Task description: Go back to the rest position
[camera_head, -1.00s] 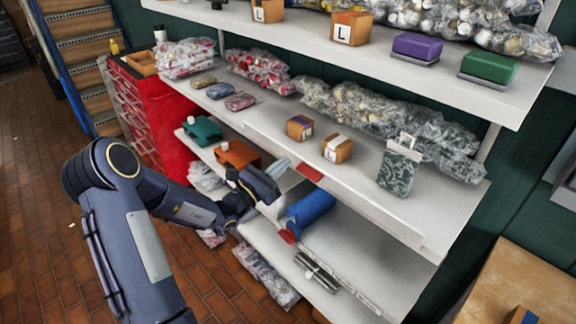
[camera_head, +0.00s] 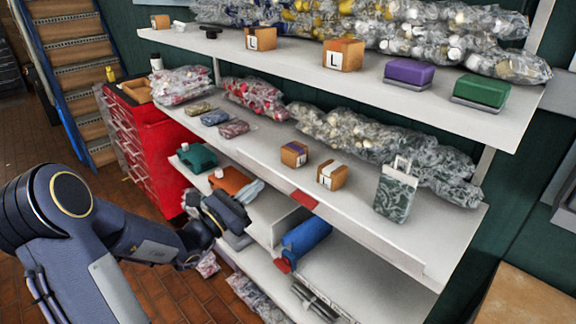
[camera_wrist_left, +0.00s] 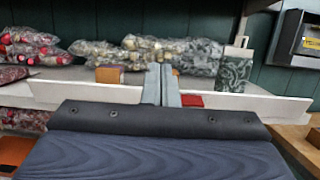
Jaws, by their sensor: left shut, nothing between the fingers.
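My left gripper (camera_head: 236,224) is in front of the shelf unit, by the lower shelf. In the left wrist view its two fingers (camera_wrist_left: 163,84) stand together, shut with nothing between them. Behind the fingertips there are the edge of the middle shelf (camera_wrist_left: 70,92), small boxes and a grey-green patterned container (camera_wrist_left: 234,70). In the head view the gripper partly covers the lower shelf near an orange jug (camera_head: 230,181) and a teal jug (camera_head: 196,157). I cannot tell whether it touches anything there. My right gripper is not in view.
The shelf unit (camera_head: 350,235) holds bagged goods, boxes marked L (camera_head: 332,175), a purple block (camera_head: 408,73) and a green block (camera_head: 481,91). A blue roll (camera_head: 306,236) lies low down. A red drawer cabinet (camera_head: 150,150) stands left. Brick floor (camera_head: 130,205) is open at the left.

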